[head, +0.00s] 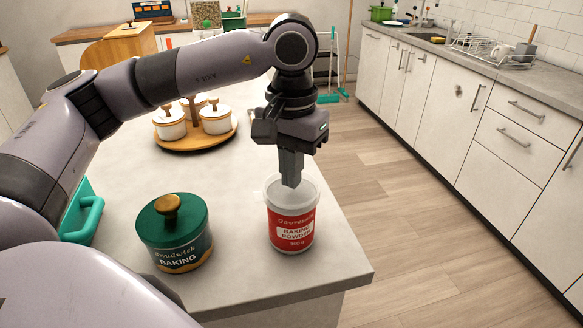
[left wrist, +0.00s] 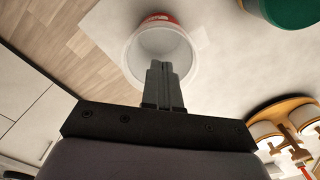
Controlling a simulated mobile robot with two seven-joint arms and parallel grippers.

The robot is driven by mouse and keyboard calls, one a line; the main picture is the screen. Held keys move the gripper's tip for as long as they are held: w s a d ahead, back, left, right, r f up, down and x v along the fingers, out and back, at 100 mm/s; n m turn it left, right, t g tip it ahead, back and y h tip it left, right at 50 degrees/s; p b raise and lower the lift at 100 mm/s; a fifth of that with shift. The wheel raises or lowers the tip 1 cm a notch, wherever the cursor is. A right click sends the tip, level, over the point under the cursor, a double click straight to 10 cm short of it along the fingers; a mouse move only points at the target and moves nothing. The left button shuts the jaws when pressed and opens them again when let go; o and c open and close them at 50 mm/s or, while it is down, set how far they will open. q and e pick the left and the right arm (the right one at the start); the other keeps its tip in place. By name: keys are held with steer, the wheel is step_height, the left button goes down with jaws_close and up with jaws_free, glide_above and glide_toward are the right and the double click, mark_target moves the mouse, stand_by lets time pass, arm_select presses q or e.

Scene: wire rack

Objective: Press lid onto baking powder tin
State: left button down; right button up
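The red baking powder tin (head: 291,228) stands upright near the counter's front right corner. Its top is a pale, whitish round with a raised rim; in the left wrist view the tin (left wrist: 160,50) shows a smooth grey-white round inside the rim. I cannot tell whether this is a lid or the tin's inside. My left gripper (head: 291,182) points straight down over the tin, fingers together and nothing between them. Its fingertips (left wrist: 163,66) overlap the pale round within the rim; contact is unclear. My right gripper is not in view.
A green-lidded baking canister (head: 175,240) stands left of the tin. A wooden round tray (head: 190,147) with white lidded jars is farther back. The counter (head: 338,262) ends close to the tin's right, with open floor (head: 400,220) beyond.

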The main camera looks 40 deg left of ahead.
arm_select(q)
steer(key=shift+f+b, duration=0.55)
steer(key=shift+f, duration=0.15)
steer(key=shift+r, duration=0.15)
steer(key=shift+r+p, duration=2.05)
steer(key=shift+r, duration=0.95)
step_height(320, 180, up, 7)
